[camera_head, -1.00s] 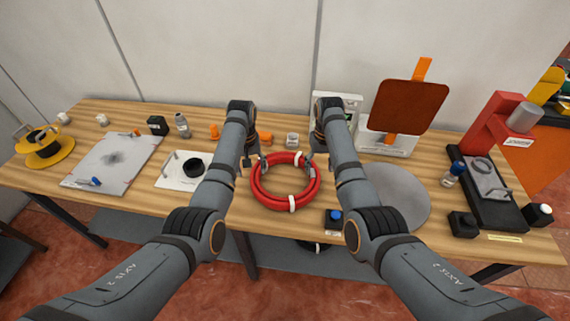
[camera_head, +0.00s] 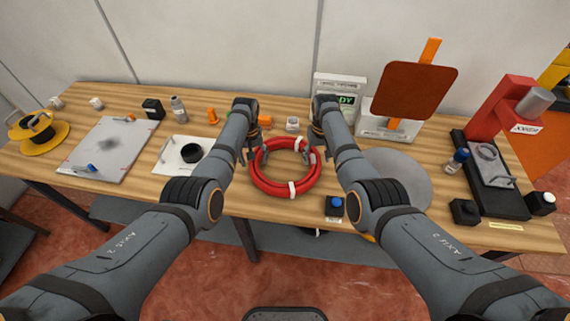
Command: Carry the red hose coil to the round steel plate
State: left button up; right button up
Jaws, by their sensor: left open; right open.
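The red hose coil (camera_head: 289,187) lies flat on the wooden table in the middle, with white bands around it. My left gripper (camera_head: 252,158) is open at the coil's upper left side. My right gripper (camera_head: 314,157) is open at the coil's upper right side. I cannot tell whether either one touches the coil. The round steel plate (camera_head: 402,180) lies on the table to the right of the coil, partly hidden behind my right arm.
A black box with a blue button (camera_head: 335,206) stands between coil and plate at the front. A red press (camera_head: 500,115) on a black base stands right of the plate. A white board (camera_head: 183,157) lies left.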

aim_at(317, 159)
pick_arm(q)
jog(key=shift+w+f, duration=0.1)
jog(key=shift+f, duration=1.4)
pick_arm(e)
jog(key=shift+w+f, duration=0.1)
jog(key=shift+f, duration=1.4)
pick_arm(q)
jog(key=shift+f, duration=0.1)
pick_arm(e)
jog(key=shift+f, duration=0.1)
pick_arm(q)
grip_shut()
pick_arm(e)
grip_shut()
